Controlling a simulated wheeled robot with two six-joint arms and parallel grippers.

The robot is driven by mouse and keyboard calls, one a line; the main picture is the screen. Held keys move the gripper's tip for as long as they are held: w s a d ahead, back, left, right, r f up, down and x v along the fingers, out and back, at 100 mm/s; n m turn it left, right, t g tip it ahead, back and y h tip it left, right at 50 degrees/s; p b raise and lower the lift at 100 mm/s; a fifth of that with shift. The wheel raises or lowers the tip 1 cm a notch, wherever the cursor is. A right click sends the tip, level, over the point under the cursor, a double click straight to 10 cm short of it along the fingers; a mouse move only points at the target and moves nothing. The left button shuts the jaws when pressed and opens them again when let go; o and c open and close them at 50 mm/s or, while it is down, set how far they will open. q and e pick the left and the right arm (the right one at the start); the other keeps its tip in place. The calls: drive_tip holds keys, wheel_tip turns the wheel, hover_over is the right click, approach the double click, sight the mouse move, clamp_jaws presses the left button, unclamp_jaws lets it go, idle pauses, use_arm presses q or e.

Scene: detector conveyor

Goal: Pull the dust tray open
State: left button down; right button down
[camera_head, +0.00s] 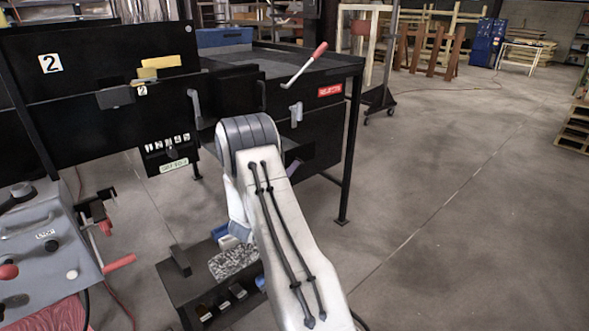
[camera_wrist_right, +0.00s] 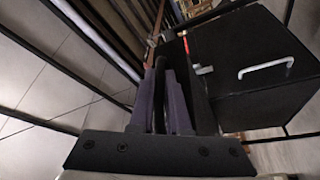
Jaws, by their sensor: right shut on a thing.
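My right gripper (camera_wrist_right: 166,76) shows in the right wrist view, its two purple-grey fingers shut on a narrow dark part that runs between them. That part looks like a handle beside the black cabinet, but the fingers hide most of it. In the head view my right arm reaches to the black cabinet (camera_head: 318,134), and only a bit of purple finger (camera_head: 293,168) shows beside the wrist. I cannot make out the dust tray for sure; my arm covers the cabinet's lower front. My left gripper is not in view.
A red-handled lever (camera_head: 305,65) and a grey latch (camera_head: 296,112) stick out from the cabinet. A low black shelf (camera_head: 182,287) stands below my right arm. A grey machine (camera_head: 45,240) with red handles is at left.

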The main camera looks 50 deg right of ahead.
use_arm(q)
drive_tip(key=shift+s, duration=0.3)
use_arm(e)
drive_tip(key=shift+s+r, duration=0.2)
drive_tip(key=shift+s, duration=0.05)
drive_tip(key=shift+a, duration=0.1)
drive_tip(key=c, duration=0.9)
unclamp_jaws()
drive_tip(key=shift+a, duration=0.1)
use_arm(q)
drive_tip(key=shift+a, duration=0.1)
use_arm(e)
drive_tip(key=shift+f, duration=0.1)
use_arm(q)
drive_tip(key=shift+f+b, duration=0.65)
use_arm(e)
drive_tip(key=v, duration=1)
drive_tip(key=shift+a, duration=0.15)
